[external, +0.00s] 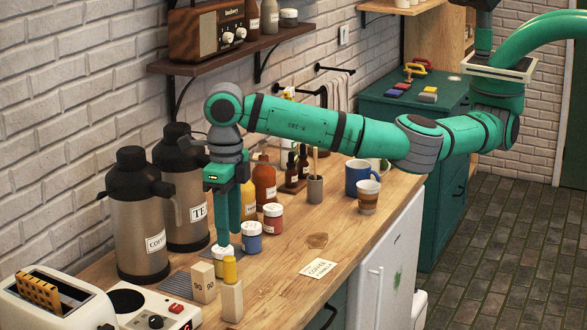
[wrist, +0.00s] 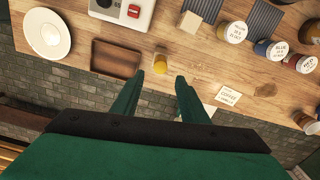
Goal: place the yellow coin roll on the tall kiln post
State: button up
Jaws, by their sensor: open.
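The yellow coin roll (external: 230,270) stands upright on top of a pale wooden post (external: 231,302) near the counter's front edge. A second pale block marked 90 (external: 204,283) stands just left of and behind that post. In the wrist view the coin roll (wrist: 160,62) shows in line with the gap between my fingers, past their tips, and the pale block (wrist: 190,24) is farther back. My gripper (external: 222,242) points down, open and empty, above and apart from the roll. The post under the roll is mostly hidden in the wrist view.
Paint jars, including a blue one (external: 251,237) and a red one (external: 273,218), stand behind. A coffee flask (external: 140,215) and a white toaster (external: 50,300) are at the left. A coffee card (external: 319,268) lies flat. The counter right of the post is largely clear.

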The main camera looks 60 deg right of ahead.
aim_at(231, 258)
notch_tip(231, 258, up, 4)
jog(key=shift+f, duration=0.25)
dwell(0.5)
